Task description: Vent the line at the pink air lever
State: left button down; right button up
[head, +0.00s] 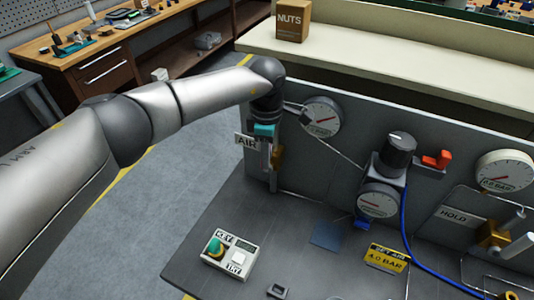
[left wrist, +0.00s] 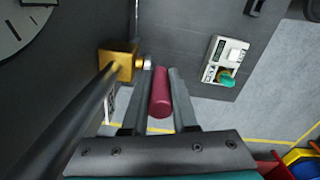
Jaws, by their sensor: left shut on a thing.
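The pink air lever (left wrist: 160,92) shows in the left wrist view as a dark pink round grip between my two fingers. It joins a brass valve body (left wrist: 118,60) on its left by a short pale metal end. In the head view the brass valve (head: 277,157) sits on the panel's left end, beside the AIR sign (head: 246,141). My left gripper (left wrist: 160,74) is shut on the lever's grip. In the head view this gripper (head: 268,147) points down at the valve and hides the lever. My right gripper is not in view.
Gauges (head: 320,117) and a regulator (head: 397,152) with a blue hose (head: 405,230) stand right of the valve. A control box (head: 229,255) with a green knob and white button lies on the grey bench. A NUTS box (head: 292,20) stands on the shelf behind.

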pick_arm(q)
jog(key=shift+s+d+f+t+y+b, duration=0.3)
jog(key=shift+d+t+y+b, duration=0.25)
jog(key=shift+y+b, duration=0.9)
jog(key=shift+s+d+f+t+y+b, duration=0.35)
jog(key=shift+d+y+b, duration=0.4)
jog(key=shift+b, duration=1.3)
jog(key=shift+s+d+f+t+y+b, duration=0.15)
jog(key=shift+d+t+y+b, duration=0.4)
jog(key=shift+y+b, duration=0.9)
jog(key=shift+h, duration=0.35)
jog(key=c, duration=0.7)
grip_release()
jog(key=shift+f, duration=0.1)
jog(key=b+v, duration=0.1)
jog(key=v, duration=0.6)
jog(key=shift+d+r, duration=0.15)
jog(key=shift+r, duration=0.1)
jog(key=shift+c, duration=0.2)
